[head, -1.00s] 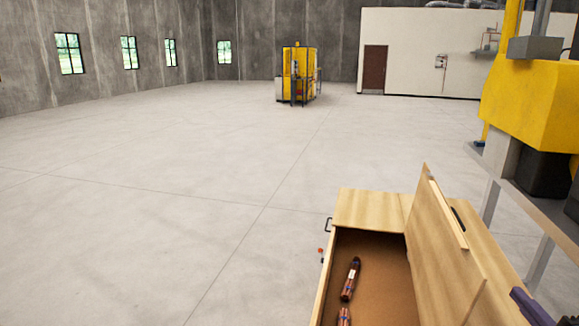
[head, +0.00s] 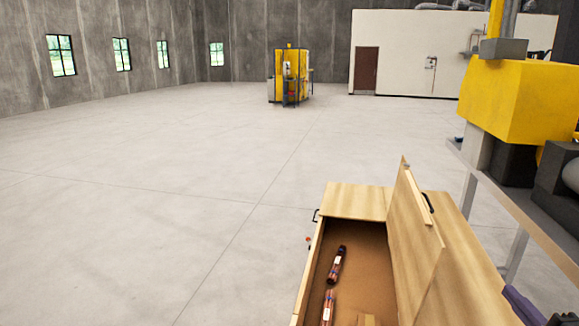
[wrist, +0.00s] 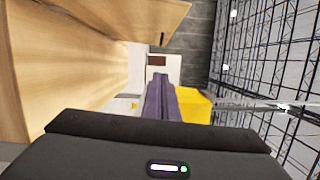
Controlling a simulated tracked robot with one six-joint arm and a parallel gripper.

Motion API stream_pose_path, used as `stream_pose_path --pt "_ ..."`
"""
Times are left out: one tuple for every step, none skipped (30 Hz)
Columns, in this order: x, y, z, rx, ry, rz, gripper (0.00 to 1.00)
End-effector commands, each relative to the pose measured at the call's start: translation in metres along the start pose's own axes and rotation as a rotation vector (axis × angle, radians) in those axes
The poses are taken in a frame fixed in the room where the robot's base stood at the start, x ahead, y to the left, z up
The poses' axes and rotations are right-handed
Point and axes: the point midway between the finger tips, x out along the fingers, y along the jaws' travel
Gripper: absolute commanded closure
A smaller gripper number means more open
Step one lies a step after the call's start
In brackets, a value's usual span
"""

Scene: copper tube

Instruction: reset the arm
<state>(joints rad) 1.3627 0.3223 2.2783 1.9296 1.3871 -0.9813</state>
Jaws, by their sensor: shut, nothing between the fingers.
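My gripper (wrist: 160,92) shows in the wrist view as purple fingers pressed together, with nothing between them. They point away from the camera toward the far wall and a yellow shape. In the head view only a purple part of my gripper or arm (head: 522,306) shows at the lower right edge, beside the wooden box.
An open wooden box (head: 357,202) stands close at the lower right, its lid (head: 415,235) raised. Two dark copper-coloured bundles (head: 337,265) (head: 328,308) lie inside. A yellow machine (head: 518,100) on a bench is at right. The floor at left is clear.

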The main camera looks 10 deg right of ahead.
Motion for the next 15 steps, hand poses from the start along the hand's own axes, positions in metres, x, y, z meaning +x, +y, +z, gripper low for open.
stream_pose_path --pt "0.000 0.000 0.000 0.010 0.000 0.000 1.00" --pt "0.000 0.000 0.000 0.024 0.000 0.001 1.00" --pt "0.001 0.001 0.000 0.041 0.002 0.005 1.00" --pt "0.001 0.003 0.000 0.054 0.001 0.011 1.00" --pt "0.001 0.005 0.001 0.065 -0.002 0.018 1.00" --pt "0.001 0.008 0.004 0.082 -0.010 0.031 1.00" --pt "0.001 0.011 0.006 0.093 -0.016 0.042 1.00" --pt "0.001 0.014 0.008 0.105 -0.024 0.054 1.00" --pt "0.001 0.018 0.011 0.118 -0.033 0.071 1.00" --pt "0.000 0.021 0.013 0.129 -0.041 0.085 1.00" --pt "0.000 0.025 0.016 0.139 -0.048 0.098 1.00" --pt "-0.001 0.029 0.020 0.152 -0.060 0.117 1.00" --pt "-0.002 0.033 0.023 0.162 -0.068 0.131 1.00" --pt "-0.003 0.037 0.026 0.171 -0.077 0.146 1.00" --pt "-0.004 0.042 0.030 0.184 -0.088 0.168 1.00"
